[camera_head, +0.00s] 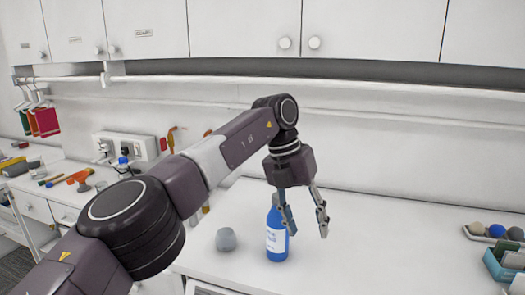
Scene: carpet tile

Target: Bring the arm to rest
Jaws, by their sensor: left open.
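My left arm comes in from the lower left, bends at the elbow and reaches over the white counter (385,245). My left gripper (306,228) hangs fingers down, open, with its two fingers apart. A blue bottle (277,240) with a white label stands upright on the counter beside the gripper. One finger overlaps the bottle's upper right side in the picture; I cannot tell whether they touch. My right gripper is not in view.
A small grey cup-like object (226,240) stands left of the bottle. A tray of balls (495,232) and a teal bin (503,266) sit at the right. Wall cabinets (380,28) and a white rail (350,87) run above. The counter's middle right is clear.

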